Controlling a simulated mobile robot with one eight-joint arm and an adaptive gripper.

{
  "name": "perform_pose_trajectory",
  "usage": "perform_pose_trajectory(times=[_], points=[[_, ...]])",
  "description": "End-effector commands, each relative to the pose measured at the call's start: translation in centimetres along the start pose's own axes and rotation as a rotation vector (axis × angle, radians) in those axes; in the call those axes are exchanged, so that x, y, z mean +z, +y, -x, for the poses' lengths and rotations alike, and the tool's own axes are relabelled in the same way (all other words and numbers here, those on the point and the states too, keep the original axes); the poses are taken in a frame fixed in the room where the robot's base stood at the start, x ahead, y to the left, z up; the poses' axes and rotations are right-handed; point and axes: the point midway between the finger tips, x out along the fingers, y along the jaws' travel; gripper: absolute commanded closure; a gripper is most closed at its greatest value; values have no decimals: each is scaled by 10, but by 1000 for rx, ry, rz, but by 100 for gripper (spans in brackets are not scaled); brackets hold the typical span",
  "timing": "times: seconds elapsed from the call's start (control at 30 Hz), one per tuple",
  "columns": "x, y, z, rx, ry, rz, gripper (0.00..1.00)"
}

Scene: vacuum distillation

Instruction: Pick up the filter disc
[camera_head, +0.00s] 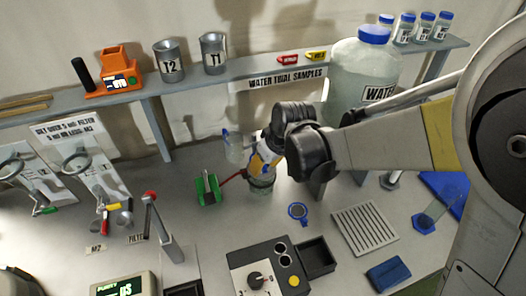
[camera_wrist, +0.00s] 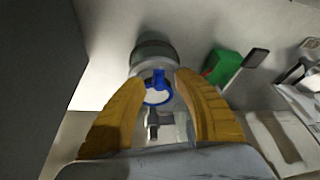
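A small round blue-rimmed piece (camera_head: 298,211), which looks like the filter disc, lies flat on the bench right of the glassware. My gripper (camera_head: 260,163) is left of it, at the upper part of a clear glass vessel (camera_head: 262,188). In the wrist view my two yellow fingers (camera_wrist: 160,82) stand apart. A blue ring with a pale centre and a short tab (camera_wrist: 157,92) shows between them. I cannot tell whether it is a second disc or part of the glassware, or whether the fingers touch it. A clear vessel with a blue edge (camera_head: 232,145) stands beside my gripper.
A green holder (camera_head: 207,188) stands close left of the glassware; it also shows in the wrist view (camera_wrist: 222,66). A slatted rack (camera_head: 365,229) and a dark box with a knob (camera_head: 262,274) are nearby. A large water bottle (camera_head: 362,75) stands behind my arm.

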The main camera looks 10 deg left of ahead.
Motion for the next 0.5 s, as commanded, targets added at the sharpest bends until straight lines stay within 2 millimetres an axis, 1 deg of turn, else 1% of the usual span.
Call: perform_pose_trajectory(times=[0.1, 0.17, 0.2, 0.23, 0.5], points=[[0, 0, 1, 0, 0, 0, 64], [0, 0, 1, 0, 0, 0, 82], [0, 0, 1, 0, 0, 0, 94], [0, 0, 1, 0, 0, 0, 100], [0, 0, 1, 0, 0, 0, 100]])
